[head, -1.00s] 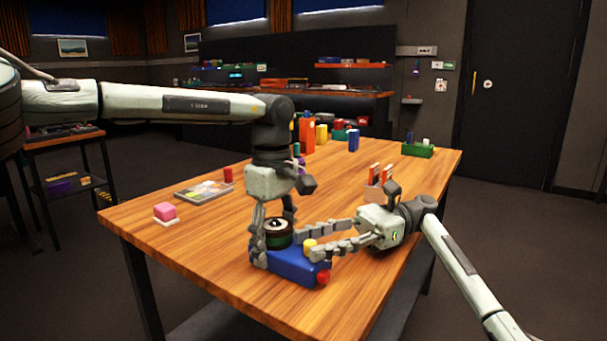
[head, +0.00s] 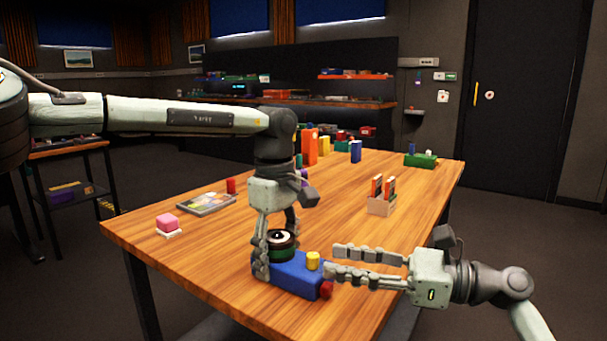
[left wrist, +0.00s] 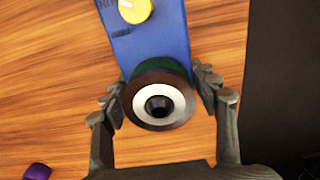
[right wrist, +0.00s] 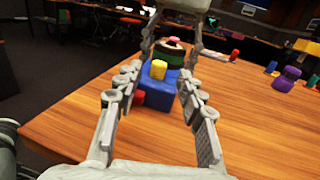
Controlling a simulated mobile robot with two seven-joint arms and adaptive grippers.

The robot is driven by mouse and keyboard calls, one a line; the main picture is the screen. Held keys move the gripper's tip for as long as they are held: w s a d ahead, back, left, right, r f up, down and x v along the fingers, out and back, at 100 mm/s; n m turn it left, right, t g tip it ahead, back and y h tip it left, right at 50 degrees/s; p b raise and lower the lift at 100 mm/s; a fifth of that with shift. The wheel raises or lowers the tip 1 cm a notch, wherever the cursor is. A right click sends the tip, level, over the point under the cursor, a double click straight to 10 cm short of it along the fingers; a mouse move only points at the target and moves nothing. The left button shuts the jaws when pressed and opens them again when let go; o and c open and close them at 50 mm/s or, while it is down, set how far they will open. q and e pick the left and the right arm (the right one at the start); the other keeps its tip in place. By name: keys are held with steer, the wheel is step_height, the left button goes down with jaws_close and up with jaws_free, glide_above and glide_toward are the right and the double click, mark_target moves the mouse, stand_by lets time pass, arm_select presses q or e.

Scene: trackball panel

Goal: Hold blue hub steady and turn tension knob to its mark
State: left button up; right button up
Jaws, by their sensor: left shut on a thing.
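The blue hub (head: 292,277) lies on the wooden table, with a dark, green-banded round part (head: 280,241) at one end. My left gripper (head: 277,258) comes down from above and is shut on the hub's round end; the left wrist view shows its fingers (left wrist: 160,92) on either side. A red knob (head: 326,290) is on the hub's near end. My right gripper (head: 331,262) is open and empty, just right of the hub, apart from both knobs.
A small pink holder (head: 381,206) with orange pieces stands behind my right gripper. A pink block (head: 167,222) and a grey tray (head: 206,204) lie at left. Several coloured items and a green bin (head: 420,161) stand at the far end. Table front right is clear.

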steer(key=v, duration=0.8)
steer(key=w+r+n, duration=0.1)
steer(key=w, duration=0.1)
steer(key=w+r+t, duration=0.1)
steer(key=w, duration=0.1)
steer(key=w+r+n, duration=0.1)
steer(key=w, duration=0.1)
steer(key=shift+w+a+r+n+h, duration=0.2)
steer(key=shift+w+r+n+h, duration=0.1)
steer(key=shift+r+h, duration=0.1)
steer(key=w+a+r+n+g+h, duration=0.1)
steer(key=w+a+r+n+h, duration=0.2)
steer(key=w+a+n, duration=0.1)
steer(key=w+a+r+n+g+h, duration=0.1)
steer(key=w+a+r+n+h, duration=0.2)
steer(key=a, duration=0.6)
steer(key=w+n, duration=0.2)
steer(key=shift+w+a+r+n+h, duration=0.2)
steer(key=shift+w+r+n+h, duration=0.1)
steer(key=shift+w+r, duration=0.1)
steer(key=a+r+v, duration=0.1)
steer(key=r+v, duration=0.1)
steer(key=v, duration=0.8)
steer(key=shift+w, duration=0.4)
steer(key=shift+a+f, duration=0.1)
steer(key=shift+a, duration=0.05)
